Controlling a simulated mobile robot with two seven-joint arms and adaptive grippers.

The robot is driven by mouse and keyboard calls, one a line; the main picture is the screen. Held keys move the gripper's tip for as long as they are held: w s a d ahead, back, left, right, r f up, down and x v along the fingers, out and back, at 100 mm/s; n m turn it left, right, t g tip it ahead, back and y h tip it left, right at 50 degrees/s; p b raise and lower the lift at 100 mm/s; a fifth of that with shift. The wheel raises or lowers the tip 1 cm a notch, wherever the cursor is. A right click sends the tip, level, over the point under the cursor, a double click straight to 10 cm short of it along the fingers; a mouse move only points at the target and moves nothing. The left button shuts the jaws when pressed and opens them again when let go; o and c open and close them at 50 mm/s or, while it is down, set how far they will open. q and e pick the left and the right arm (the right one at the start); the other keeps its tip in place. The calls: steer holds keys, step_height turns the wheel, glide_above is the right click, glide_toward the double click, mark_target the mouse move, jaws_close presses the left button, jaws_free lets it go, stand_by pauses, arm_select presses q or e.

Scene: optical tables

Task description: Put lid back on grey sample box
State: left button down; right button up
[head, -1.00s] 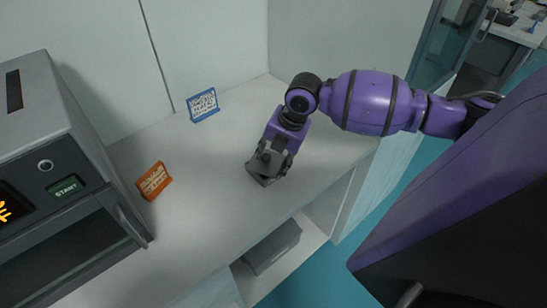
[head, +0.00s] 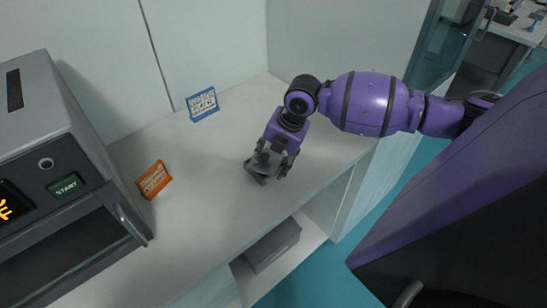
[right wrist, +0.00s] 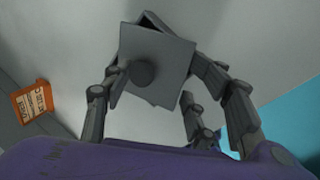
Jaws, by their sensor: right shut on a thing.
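In the right wrist view, the grey square lid (right wrist: 172,55) with a round dark knob is between the fingers of my right gripper (right wrist: 155,92). A corner and edge of the grey sample box (right wrist: 151,19) show behind the lid, turned at an angle to it. Most of the box is hidden, and I cannot tell whether the lid touches it. In the head view my right gripper (head: 270,160) points down over the white counter, shut on the lid, with a grey edge showing below the fingers. My left gripper is not in view.
A grey device (head: 50,150) with a START button stands on the counter at left. An orange card (head: 154,180) and a blue card (head: 202,104) stand on the counter (head: 195,215). A grey bin (head: 272,246) sits on the shelf below. The counter around the gripper is clear.

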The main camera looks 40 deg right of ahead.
steer(key=shift+s+a+f, duration=0.15)
steer(key=shift+s+f, duration=0.2)
steer(key=shift+f, duration=0.35)
steer(key=o, duration=1.6)
steer(key=shift+g, duration=0.3)
steer(key=o, duration=0.4)
steer(key=shift+w, duration=0.4)
steer(key=shift+c, duration=0.2)
steer(key=shift+r, duration=0.25)
steer(key=o, duration=0.6)
steer(key=shift+r, duration=0.1)
steer(key=shift+c, duration=0.2)
steer(key=shift+r, duration=0.2)
